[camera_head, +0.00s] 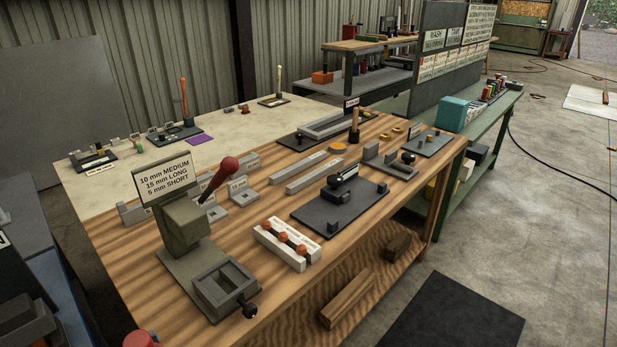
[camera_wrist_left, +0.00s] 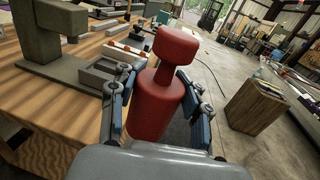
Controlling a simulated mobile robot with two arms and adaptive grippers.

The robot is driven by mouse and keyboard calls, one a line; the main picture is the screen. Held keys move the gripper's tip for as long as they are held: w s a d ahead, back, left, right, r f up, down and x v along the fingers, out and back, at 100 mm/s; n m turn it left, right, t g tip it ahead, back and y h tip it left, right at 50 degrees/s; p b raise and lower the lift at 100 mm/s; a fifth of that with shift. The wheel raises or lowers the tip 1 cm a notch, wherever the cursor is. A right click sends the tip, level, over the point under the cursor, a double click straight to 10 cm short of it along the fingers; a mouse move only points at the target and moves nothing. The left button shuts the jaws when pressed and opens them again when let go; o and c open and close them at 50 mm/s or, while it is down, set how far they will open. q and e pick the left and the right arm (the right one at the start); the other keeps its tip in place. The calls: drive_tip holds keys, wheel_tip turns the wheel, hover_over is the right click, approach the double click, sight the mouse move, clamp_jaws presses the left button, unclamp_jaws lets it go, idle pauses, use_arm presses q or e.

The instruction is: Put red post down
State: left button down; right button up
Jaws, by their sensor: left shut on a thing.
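The red post (camera_wrist_left: 160,100) is a thick red cylinder with a narrow neck and a wide round head. It fills the middle of the left wrist view and leans slightly. My left gripper (camera_wrist_left: 158,92) is shut on it, with blue-padded fingers on both sides of its body. The post is held in front of the workbench edge. In the head view a red rounded top (camera_head: 141,339) shows at the bottom left edge, and it looks like the post's head. The post's lower end is hidden by my gripper. My right gripper is in neither view.
The wooden workbench (camera_head: 262,330) carries a grey press (camera_head: 183,225) with a red-knobbed lever, a grey open fixture (camera_head: 224,288) and several small parts. A dark mat (camera_head: 455,312) lies on open concrete.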

use_arm(q)
drive_tip(key=shift+s+r+h, duration=0.2)
drive_tip(key=shift+r+h, duration=0.05)
drive_tip(key=shift+h, duration=0.05)
drive_tip(key=w+a+f+b, duration=0.1)
drive_tip(key=w+f+b, duration=0.1)
drive_tip(key=w+f, duration=0.2)
drive_tip(key=w+a+f+b, duration=0.1)
drive_tip(key=w+f+b, duration=0.2)
drive_tip(key=w+f, duration=0.1)
drive_tip(key=w+a+f+b, duration=0.2)
drive_tip(key=w+f, duration=0.3)
drive_tip(key=shift+w+a+b, duration=0.1)
drive_tip(key=shift+w+b, duration=0.15)
drive_tip(key=shift+b, duration=0.15)
